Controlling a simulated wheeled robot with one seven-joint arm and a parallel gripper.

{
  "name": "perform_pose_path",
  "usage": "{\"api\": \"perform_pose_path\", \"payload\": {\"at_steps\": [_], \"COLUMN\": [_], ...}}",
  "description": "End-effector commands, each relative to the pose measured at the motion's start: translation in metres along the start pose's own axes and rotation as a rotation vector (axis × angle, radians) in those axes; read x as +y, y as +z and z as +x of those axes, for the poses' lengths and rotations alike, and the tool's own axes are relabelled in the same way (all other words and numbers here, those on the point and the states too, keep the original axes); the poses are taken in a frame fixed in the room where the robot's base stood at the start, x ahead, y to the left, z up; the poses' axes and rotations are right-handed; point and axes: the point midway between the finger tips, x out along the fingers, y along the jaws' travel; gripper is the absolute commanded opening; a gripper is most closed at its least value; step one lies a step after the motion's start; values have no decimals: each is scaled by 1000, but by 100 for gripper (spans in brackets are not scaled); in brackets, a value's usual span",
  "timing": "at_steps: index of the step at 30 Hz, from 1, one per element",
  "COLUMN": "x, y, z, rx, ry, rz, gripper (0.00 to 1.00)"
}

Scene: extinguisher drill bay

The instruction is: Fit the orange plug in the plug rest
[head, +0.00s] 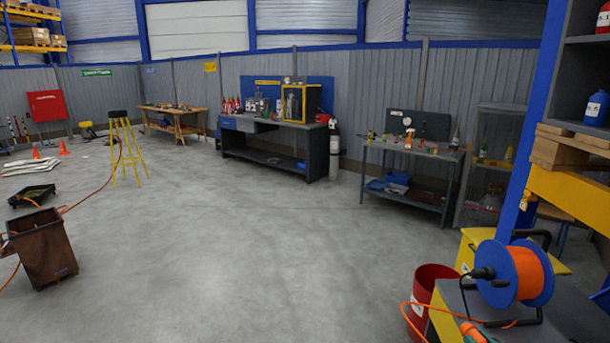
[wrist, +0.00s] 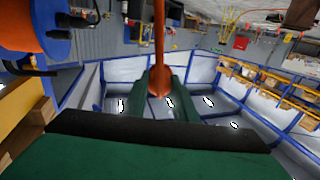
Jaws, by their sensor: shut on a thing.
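The orange plug (wrist: 159,78) is between the green fingers of my gripper (wrist: 161,92) in the wrist view, with its orange cable running up out of the picture. The gripper is shut on it. In the head view the plug (head: 470,331) shows at the bottom edge, with a little of my green gripper (head: 486,340) beside it; the rest is cut off. They are at the front of the grey bench top, in front of the cable reel (head: 523,274). I cannot make out the plug rest in either view.
The blue and orange reel, with a black frame and black plug (head: 483,273), stands on the grey bench top (head: 575,320). An orange cable loops over a red bin (head: 430,290) left of the bench. A blue post (head: 535,130) rises behind. Open floor lies to the left.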

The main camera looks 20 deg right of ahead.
Motion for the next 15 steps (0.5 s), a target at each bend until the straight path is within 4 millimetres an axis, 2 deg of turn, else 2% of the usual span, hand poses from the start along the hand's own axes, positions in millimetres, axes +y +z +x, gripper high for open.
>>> {"api": "perform_pose_path", "payload": {"at_steps": [15], "x": [28], "y": [-14], "z": [5], "rx": [-1], "ry": [2], "rz": [0], "gripper": [0]}}
